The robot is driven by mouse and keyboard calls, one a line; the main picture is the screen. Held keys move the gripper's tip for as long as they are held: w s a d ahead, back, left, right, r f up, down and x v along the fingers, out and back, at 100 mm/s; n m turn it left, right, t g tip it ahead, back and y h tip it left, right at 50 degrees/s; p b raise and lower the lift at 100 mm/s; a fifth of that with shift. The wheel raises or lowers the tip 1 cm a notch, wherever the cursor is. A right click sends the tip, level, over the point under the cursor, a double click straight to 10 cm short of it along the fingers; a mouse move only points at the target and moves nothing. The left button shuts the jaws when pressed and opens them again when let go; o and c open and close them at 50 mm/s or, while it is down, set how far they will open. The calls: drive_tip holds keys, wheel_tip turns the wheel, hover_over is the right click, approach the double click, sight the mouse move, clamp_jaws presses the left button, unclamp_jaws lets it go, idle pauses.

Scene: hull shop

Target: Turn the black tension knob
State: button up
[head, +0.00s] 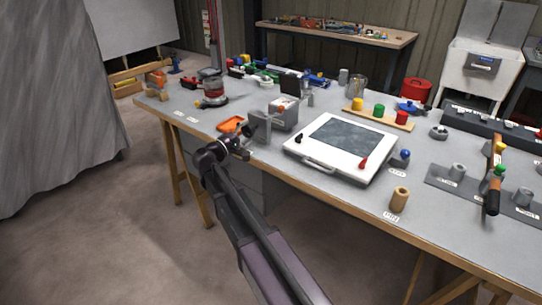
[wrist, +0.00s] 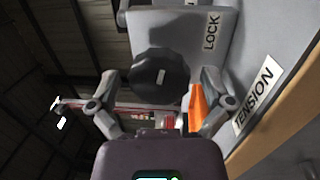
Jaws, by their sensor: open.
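The black tension knob (wrist: 160,75) is round and dark, with a small pale mark on its face. It sits on the front of a grey block (wrist: 213,55) labelled LOCK in the wrist view. My gripper (wrist: 162,80) is open, with one finger on each side of the knob; I cannot tell whether either finger touches it. In the head view my gripper (head: 240,147) is at the table's front edge, against the grey fixture (head: 262,126). The knob is not clearly visible there. A TENSION label (wrist: 257,95) is on the table edge.
A white framed panel (head: 325,165) with a red-handled piece is to the right. A grey box (head: 284,114) stands close behind.

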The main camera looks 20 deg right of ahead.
drive_tip(key=m, duration=0.5)
drive_tip(key=shift+g+p, duration=0.35)
drive_tip(key=shift+g, duration=0.05)
drive_tip(key=m, duration=0.2)
drive_tip(key=m+p, duration=0.1)
drive_tip(key=m, duration=0.2)
drive_tip(key=shift+g+y, duration=0.3)
drive_tip(key=shift+s+a+f+m, duration=0.1)
drive_tip(key=shift+a+m, duration=0.2)
drive_tip(key=v, duration=1.3)
drive_tip(key=s+d+r+n+g+y+p, duration=0.1)
drive_tip(key=s+d+n+g+y+p, duration=0.1)
drive_tip(key=s+d+g+y+p, duration=0.75)
drive_tip(key=s+d+r+n+y+p, duration=0.1)
drive_tip(key=s+r+y+p, duration=0.2)
drive_tip(key=s+p, duration=0.3)
drive_tip(key=s+d+r+n+t+y+p, duration=0.1)
drive_tip(key=s+r+p, duration=0.4)
drive_tip(key=p, duration=0.7)
drive_tip(key=shift+s+d+y, duration=0.55)
drive_tip(key=shift+s+y, duration=0.3)
drive_tip(key=shift+y, duration=0.3)
